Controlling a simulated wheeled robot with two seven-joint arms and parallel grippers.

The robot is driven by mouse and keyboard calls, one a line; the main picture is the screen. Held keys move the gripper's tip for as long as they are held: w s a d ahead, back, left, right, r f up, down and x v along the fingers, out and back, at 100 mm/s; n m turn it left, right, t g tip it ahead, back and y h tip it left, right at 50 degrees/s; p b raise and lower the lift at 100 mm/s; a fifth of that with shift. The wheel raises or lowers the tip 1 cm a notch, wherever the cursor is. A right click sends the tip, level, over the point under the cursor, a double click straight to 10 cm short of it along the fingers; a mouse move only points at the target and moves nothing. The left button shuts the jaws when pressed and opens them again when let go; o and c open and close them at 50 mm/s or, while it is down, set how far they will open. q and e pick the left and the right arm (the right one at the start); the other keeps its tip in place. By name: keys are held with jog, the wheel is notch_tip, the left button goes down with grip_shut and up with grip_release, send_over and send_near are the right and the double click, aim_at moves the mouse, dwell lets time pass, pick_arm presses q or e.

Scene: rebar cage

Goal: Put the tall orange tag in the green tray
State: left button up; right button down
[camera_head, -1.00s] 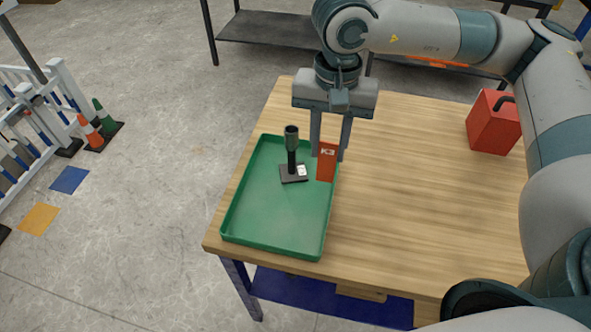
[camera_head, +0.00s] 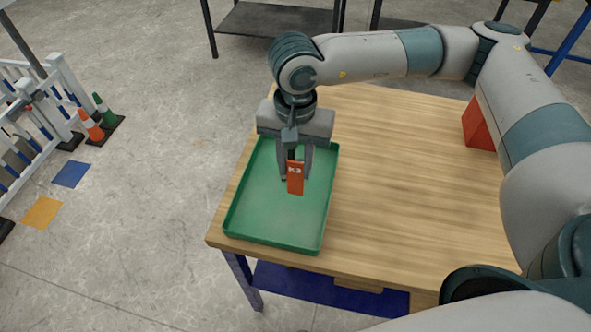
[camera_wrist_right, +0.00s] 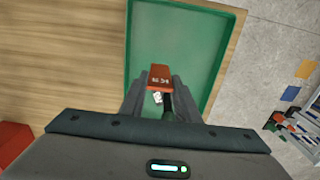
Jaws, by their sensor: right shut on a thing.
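The tall orange tag (camera_head: 295,179) is held upright between the fingers of my right gripper (camera_head: 296,172), over the green tray (camera_head: 262,215). In the right wrist view the tag (camera_wrist_right: 160,77) shows between the fingertips (camera_wrist_right: 160,88), with the tray (camera_wrist_right: 178,35) beyond it. I cannot tell whether the tag's lower end touches the tray floor. A dark stamp-like tool (camera_wrist_right: 168,106) with a white label stands in the tray close to the gripper, mostly hidden behind it in the head view. My left gripper is not in view.
The tray sits at the left end of a wooden table (camera_head: 400,190). The tray's near half is clear. A white fence (camera_head: 62,88) and cones (camera_head: 92,126) stand on the floor at left.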

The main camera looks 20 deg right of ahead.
aim_at(296, 175)
notch_tip(296, 175, down, 3)
jog(key=shift+r+p, duration=0.15)
jog(key=shift+p, duration=0.45)
jog(key=shift+f, duration=0.2)
jog(key=shift+f+b, duration=0.15)
jog(key=shift+b, duration=0.2)
jog(key=c, duration=1.3)
grip_release()
jog(key=shift+c, duration=0.2)
jog(key=shift+r, duration=0.2)
